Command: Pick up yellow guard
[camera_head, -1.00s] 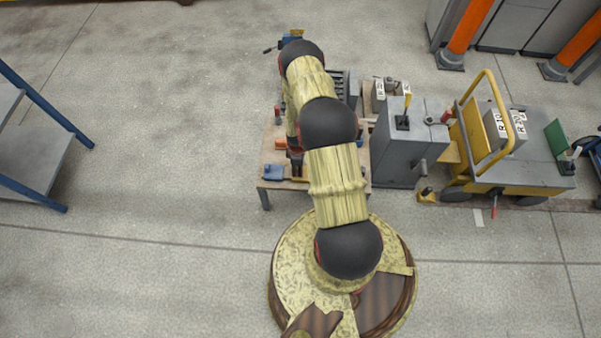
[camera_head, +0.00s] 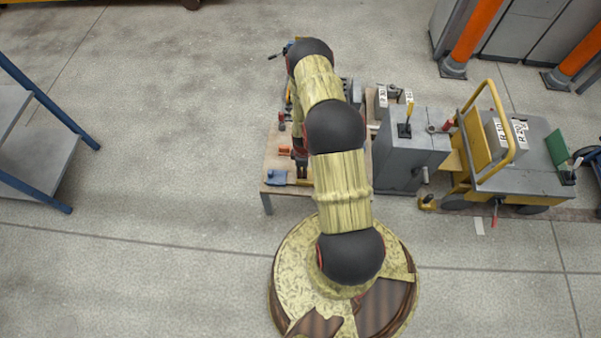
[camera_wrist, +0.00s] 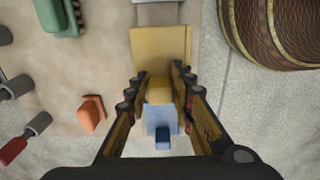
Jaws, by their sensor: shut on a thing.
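The yellow guard shows in the wrist view as a flat yellow plate (camera_wrist: 160,48) with a raised yellow block between my fingers. My gripper (camera_wrist: 158,78) is shut on that raised part, one finger on each side. In the head view my gripper (camera_head: 300,160) points down over the small table, mostly hidden by my arm. A small yellow strip, probably the guard (camera_head: 304,183), shows at the table's front edge. I cannot tell whether it is clear of the tabletop.
A blue part (camera_head: 276,178) lies left of the guard on the table (camera_head: 280,190). An orange block (camera_wrist: 92,113) and a green part (camera_wrist: 62,18) lie nearby. A grey cabinet (camera_head: 400,160) and yellow cart (camera_head: 520,175) stand right; open floor lies left.

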